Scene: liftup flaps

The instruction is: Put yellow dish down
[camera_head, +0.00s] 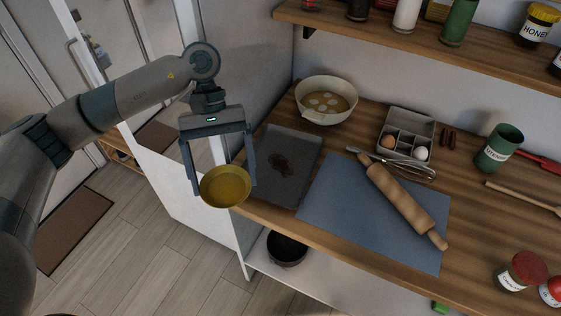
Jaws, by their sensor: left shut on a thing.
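The yellow dish (226,187) is a small round bowl in the camera_head view, left of centre. My left gripper (222,172) is shut on it, with one finger at each side of the dish. The dish is held near the left front edge of the wooden counter (310,236), overlapping the corner of the grey tray in the picture. Its exact height over the counter is hard to tell. My right gripper is not in view.
A dark grey tray (300,147) with brown crumbs lies beside the dish. A blue mat (330,215) carries a rolling pin (398,200) and whisk. A cream bowl (325,112) and egg box (413,122) stand behind. A dark pot (286,250) sits on the lower shelf.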

